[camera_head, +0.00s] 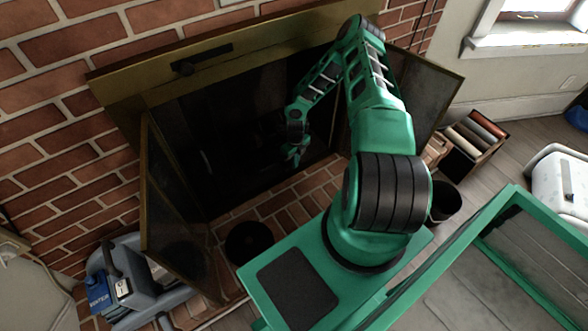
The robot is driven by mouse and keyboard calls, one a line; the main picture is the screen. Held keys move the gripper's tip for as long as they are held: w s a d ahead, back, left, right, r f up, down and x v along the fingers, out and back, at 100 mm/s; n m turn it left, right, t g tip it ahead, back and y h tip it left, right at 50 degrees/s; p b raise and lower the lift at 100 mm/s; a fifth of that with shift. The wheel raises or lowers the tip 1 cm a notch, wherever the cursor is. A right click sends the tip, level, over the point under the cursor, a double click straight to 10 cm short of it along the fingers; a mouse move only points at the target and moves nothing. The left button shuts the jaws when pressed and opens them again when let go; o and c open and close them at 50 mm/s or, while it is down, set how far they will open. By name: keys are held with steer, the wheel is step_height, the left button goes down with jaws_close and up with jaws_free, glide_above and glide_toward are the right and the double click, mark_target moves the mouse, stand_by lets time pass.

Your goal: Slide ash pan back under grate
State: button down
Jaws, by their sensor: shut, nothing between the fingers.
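My arm reaches into the open mouth of the brick corner fireplace. My gripper (294,158) is at the opening, pointing down, above the brick hearth (290,200) near its inner edge. It is shut and empty. The firebox (215,145) behind it is very dark. I cannot make out the ash pan or the grate clearly in that shadow, nor whether my gripper touches either.
Brass-framed glass doors stand open at left (178,215) and right (425,95). A round black container (248,242) sits on the hearth. A black bucket (446,203) and a crate (470,140) stand right. A blue-grey machine (135,285) is lower left.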

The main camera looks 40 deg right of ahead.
steer(key=f+t, duration=0.1)
steer(key=d+f+t+y, duration=0.1)
steer(key=s+f+n, duration=0.1)
steer(key=shift+d+f+t+y, duration=0.1)
steer(key=shift+d+t+y, duration=0.1)
steer(key=shift+t+y, duration=0.2)
steer(key=shift+s+d+f+t, duration=0.15)
steer(key=shift+d+t, duration=0.15)
steer(key=shift+t, duration=0.3)
steer(key=s+d+r+t, duration=0.2)
steer(key=d+r+t, duration=0.1)
steer(key=d+t, duration=0.2)
steer(key=x, duration=0.9)
steer(key=shift+f, duration=0.35)
steer(key=w, duration=0.3)
steer(key=shift+w+a+f, duration=0.1)
steer(key=shift+a, duration=0.2)
steer(key=shift+w, duration=0.5)
steer(key=shift+w+a, duration=0.1)
steer(key=shift+w, duration=0.05)
